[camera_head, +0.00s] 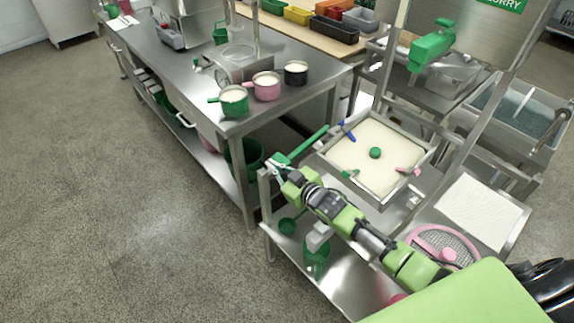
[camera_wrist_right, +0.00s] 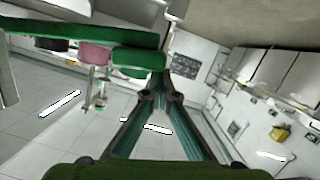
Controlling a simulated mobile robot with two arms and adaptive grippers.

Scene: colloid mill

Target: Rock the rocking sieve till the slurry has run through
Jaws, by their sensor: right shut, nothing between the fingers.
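The rocking sieve (camera_head: 323,148) is a square metal frame on a stand, right of centre in the head view. Pale slurry (camera_head: 385,150) covers its inside, with a green knob (camera_head: 375,153) in the middle. A green handle (camera_head: 306,143) sticks out from its left corner. My right gripper (camera_head: 277,168) is at the outer end of this handle, its fingers shut and empty. Whether it touches the handle is unclear. In the wrist view the right fingers (camera_wrist_right: 160,97) meet at their tips, just below a green bar (camera_wrist_right: 75,34), seemingly the handle. My left gripper is not in view.
Green (camera_head: 234,101), pink (camera_head: 266,86) and black (camera_head: 296,73) pots with white contents stand on the steel bench (camera_head: 215,65). A green bin (camera_head: 244,157) is below. A pink round sieve (camera_head: 442,247) lies right of my arm. The floor at left is clear.

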